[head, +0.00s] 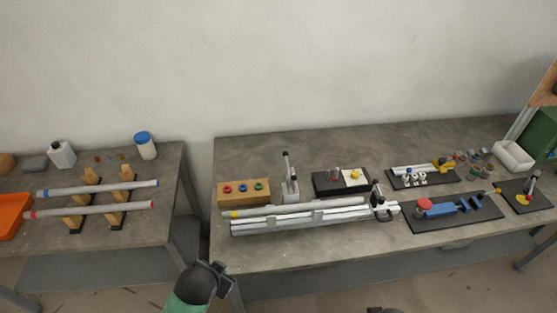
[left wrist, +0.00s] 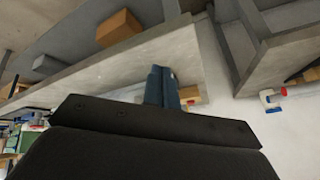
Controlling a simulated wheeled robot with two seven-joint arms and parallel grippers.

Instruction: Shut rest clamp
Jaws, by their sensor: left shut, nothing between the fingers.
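A silver frame jig (head: 300,222) lies along the front of the right bench, with a long pale tube (head: 243,212) carrying a yellow band along it. A clamp with a raised dark lever (head: 287,165) stands upright on a light block (head: 290,190) behind the jig. Another clamp with a dark handle (head: 378,198) is at the jig's right end. I cannot tell which is the rest clamp. My left gripper (left wrist: 168,78) shows in the left wrist view, its dark blue fingers together and empty.
A wooden block with coloured rings (head: 243,189) is left of the upright lever; a black tray (head: 325,186) is right of it. A blue vise-like device (head: 440,209) sits farther right. The left bench holds two tubes on wooden stands (head: 75,218). A gap separates the benches.

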